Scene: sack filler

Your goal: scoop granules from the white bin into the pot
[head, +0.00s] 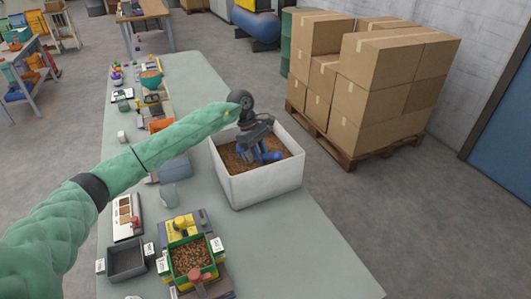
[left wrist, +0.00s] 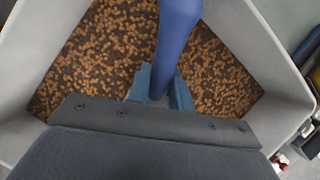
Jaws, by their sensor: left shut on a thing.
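The white bin (head: 262,186) stands on the bench with brown granules (head: 283,147) inside. My left gripper (head: 254,143) is down inside the bin, shut on a blue scoop (head: 271,156). In the left wrist view the blue handle of the scoop (left wrist: 178,35) passes between the fingers (left wrist: 160,88), with granules (left wrist: 225,75) around it. The scoop's bowl is hidden, so I cannot tell whether it is loaded. A green-rimmed square container of granules (head: 190,257) stands near the front, perhaps the pot. My right gripper is not in view.
A grey open tray (head: 127,262) sits left of the green-rimmed container. A clear cup (head: 169,195) and a white panel (head: 127,216) stand left of the bin. Boxes (head: 375,90) are stacked on a pallet beyond. The bench right of the container is clear.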

